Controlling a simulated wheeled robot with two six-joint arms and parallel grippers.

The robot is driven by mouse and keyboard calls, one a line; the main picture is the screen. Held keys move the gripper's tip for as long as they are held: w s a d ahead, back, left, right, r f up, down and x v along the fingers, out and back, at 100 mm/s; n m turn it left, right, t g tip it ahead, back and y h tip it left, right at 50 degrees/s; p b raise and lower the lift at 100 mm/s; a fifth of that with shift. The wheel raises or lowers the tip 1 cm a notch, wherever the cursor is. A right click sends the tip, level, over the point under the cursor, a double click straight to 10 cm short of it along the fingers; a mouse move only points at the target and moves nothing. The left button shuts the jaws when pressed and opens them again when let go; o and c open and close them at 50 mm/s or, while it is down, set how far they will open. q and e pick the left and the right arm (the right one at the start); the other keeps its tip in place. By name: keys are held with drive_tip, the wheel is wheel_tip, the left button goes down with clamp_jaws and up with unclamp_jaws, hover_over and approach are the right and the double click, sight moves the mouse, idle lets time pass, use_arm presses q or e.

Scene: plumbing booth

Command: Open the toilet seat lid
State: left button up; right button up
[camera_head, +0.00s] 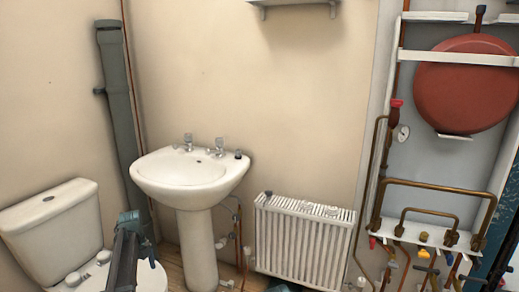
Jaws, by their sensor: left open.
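The white toilet stands at the lower left, its cistern (55,230) against the wall. Its seat lid (153,279) shows as a plain white surface in front of the cistern, lying down flat, and is partly cut off by the bottom edge. Two white hinge knobs (103,257) show at its back. My left gripper (130,224) is open, with its dark arm reaching up from the bottom edge over the toilet. It covers part of the lid, and I cannot tell whether it touches it. My right gripper is not clearly in view.
A white pedestal sink (190,178) stands right of the toilet, with a grey waste pipe (119,115) behind. A white radiator (303,241) is on the wall further right. Copper pipework (430,190) and a red tank (467,84) fill the right side.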

use_arm(q)
drive_tip(key=f, duration=0.1)
drive_tip(key=d+f+b, duration=0.1)
drive_tip(key=shift+s+f+b, duration=0.2)
drive_tip(key=shift+f+b, duration=0.1)
drive_tip(key=shift+f, duration=0.05)
use_arm(e)
wheel_tip(320, 180, down, 3)
drive_tip(key=shift+r, duration=0.15)
